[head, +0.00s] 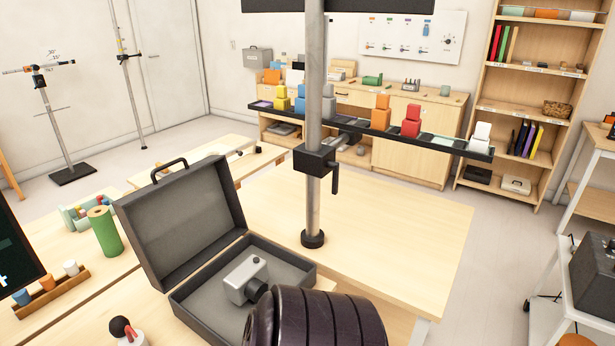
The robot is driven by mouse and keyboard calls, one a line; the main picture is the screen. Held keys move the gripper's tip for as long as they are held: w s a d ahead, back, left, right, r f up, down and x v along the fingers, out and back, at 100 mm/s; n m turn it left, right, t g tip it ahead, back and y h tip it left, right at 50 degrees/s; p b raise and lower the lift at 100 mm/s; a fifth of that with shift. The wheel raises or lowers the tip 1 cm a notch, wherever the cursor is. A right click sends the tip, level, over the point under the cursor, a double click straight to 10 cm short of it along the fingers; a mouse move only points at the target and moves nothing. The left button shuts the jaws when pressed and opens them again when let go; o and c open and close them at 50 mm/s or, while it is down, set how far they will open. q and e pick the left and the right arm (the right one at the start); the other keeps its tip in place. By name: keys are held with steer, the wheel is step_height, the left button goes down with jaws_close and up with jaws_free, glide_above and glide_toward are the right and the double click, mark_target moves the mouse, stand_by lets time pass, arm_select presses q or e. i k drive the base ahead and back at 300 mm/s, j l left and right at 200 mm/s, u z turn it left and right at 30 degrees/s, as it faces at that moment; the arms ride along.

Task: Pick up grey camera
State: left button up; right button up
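The grey camera (246,280) is a small boxy body with a dark round lens pointing to the lower right. It lies inside the open dark grey case (188,300), on its grey lining. The case lid (183,222) stands raised at the back left, with a black handle on top. A dark ribbed, rounded shape at the bottom edge covers the case's front right part and comes close to the lens; I cannot tell what it is. Neither of my grippers is in view, and nothing is seen touching the camera body.
A metal post (313,210) with a black clamp rises from the wooden table (400,245) behind the case, carrying a long bar (345,127) of coloured blocks. A green cylinder (105,231) and a wooden peg rack (50,293) stand at left. The table's right side is clear.

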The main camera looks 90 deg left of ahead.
mark_target(247, 282)
steer(key=i+j+u, duration=0.1)
steer(key=u, duration=2.3)
